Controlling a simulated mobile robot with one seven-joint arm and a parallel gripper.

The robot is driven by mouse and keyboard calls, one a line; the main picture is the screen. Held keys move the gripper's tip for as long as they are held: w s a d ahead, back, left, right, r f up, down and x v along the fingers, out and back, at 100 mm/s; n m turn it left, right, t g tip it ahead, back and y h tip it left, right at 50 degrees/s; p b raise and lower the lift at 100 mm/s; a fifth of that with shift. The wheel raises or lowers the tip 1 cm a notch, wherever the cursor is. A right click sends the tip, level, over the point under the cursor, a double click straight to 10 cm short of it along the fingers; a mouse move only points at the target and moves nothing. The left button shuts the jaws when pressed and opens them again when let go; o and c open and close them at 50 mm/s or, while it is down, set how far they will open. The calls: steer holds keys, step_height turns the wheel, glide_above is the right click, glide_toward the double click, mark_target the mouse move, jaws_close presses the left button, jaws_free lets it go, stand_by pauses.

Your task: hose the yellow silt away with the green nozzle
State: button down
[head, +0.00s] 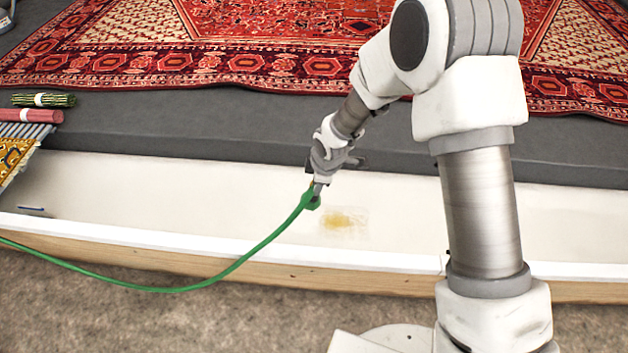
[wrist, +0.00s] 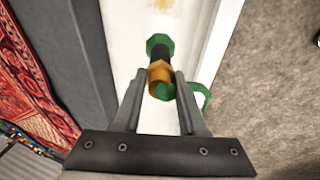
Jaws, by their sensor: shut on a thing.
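The yellow silt (head: 343,220) is a small patch on the white floor of the pit, right of my gripper in the head view. Its edge also shows at the top of the wrist view (wrist: 165,4). My gripper (head: 318,184) is over the pit, shut on the green nozzle (head: 312,200). In the wrist view the nozzle (wrist: 160,48) has a green tip, a black neck and a brass-coloured collar, and it sits between the fingers (wrist: 158,90). Its tip points toward the silt. No water shows.
The green hose (head: 215,278) runs from the nozzle over the pit's wooden front edge (head: 90,250) and off to the left. A red patterned rug (head: 200,45) lies on the grey ledge (head: 230,125) behind. Rolled rugs (head: 40,100) lie at the left.

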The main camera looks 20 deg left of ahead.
steer(key=w+d+r+p, duration=0.1)
steer(key=w+d+p, duration=0.1)
steer(key=d, duration=0.6)
steer(key=w+d+r+p, duration=0.1)
steer(key=d+p, duration=0.3)
steer(key=d, duration=0.4)
steer(key=w+d+r+p, duration=0.2)
steer(key=w+d+p, duration=0.1)
steer(key=d, duration=0.5)
steer(key=shift+w+d+p, duration=0.2)
steer(key=shift+w+p, duration=0.1)
steer(key=shift+w, duration=0.25)
stand_by(3.0)
stand_by(0.6)
